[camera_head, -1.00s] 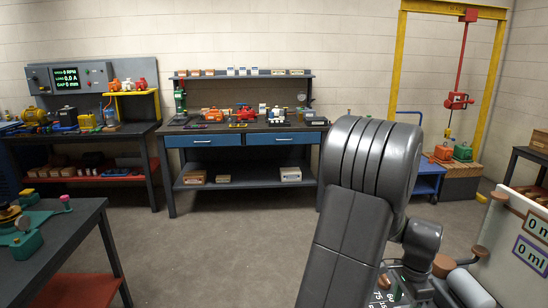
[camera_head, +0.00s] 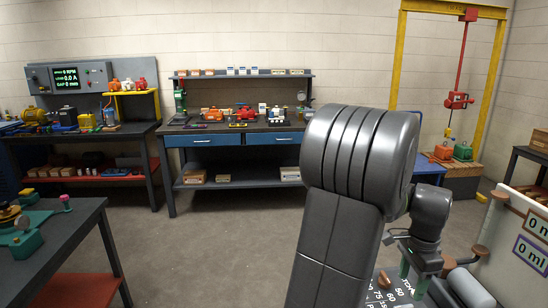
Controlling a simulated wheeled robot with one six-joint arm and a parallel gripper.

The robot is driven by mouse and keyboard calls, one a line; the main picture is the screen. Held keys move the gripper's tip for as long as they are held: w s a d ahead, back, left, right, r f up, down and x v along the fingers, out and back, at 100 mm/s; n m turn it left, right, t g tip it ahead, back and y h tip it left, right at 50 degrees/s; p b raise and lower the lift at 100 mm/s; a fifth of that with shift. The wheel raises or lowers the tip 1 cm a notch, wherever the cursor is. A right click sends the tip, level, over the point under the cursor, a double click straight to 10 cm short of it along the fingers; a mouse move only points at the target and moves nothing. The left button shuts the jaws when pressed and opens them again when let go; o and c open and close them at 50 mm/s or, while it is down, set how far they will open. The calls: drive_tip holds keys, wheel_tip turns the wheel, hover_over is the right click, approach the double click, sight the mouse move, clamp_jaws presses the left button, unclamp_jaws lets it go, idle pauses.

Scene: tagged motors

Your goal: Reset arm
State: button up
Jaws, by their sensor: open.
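My dark grey arm rises from the bottom middle and bends over at its large ribbed joint. Its smaller wrist is lower right of that joint. My gripper (camera_head: 413,277) points down at the lower right, with small green-tinted fingers apart and nothing seen between them. It is over or near a panel with printed numbers (camera_head: 395,292); the gap cannot be judged. The tagged motors are too small to single out; several small coloured machines stand on the back benches.
A blue-drawer workbench (camera_head: 245,141) stands at the back, a bench with a display (camera_head: 66,77) at back left, and a dark table (camera_head: 62,245) at near left. A yellow hoist frame (camera_head: 398,60) is at back right. A white board (camera_head: 520,235) is at right. The middle floor is clear.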

sight(404, 307)
wheel_tip(404, 307, down, 9)
drive_tip(key=shift+s+r, duration=0.1)
drive_tip(key=shift+r, duration=0.05)
drive_tip(key=shift+r+n, duration=0.1)
drive_tip(key=shift+n, duration=0.3)
drive_tip(key=shift+r+n, duration=0.1)
drive_tip(key=shift+n, duration=0.7)
drive_tip(key=n+p, duration=0.1)
drive_tip(key=n, duration=0.5)
drive_tip(key=shift+n, duration=0.4)
drive_tip(key=n+p, duration=0.1)
drive_tip(key=n, duration=0.3)
drive_tip(key=shift+n, duration=0.3)
drive_tip(key=shift+n+p, duration=0.75)
drive_tip(key=shift+n, duration=1.25)
drive_tip(key=shift+a, duration=0.1)
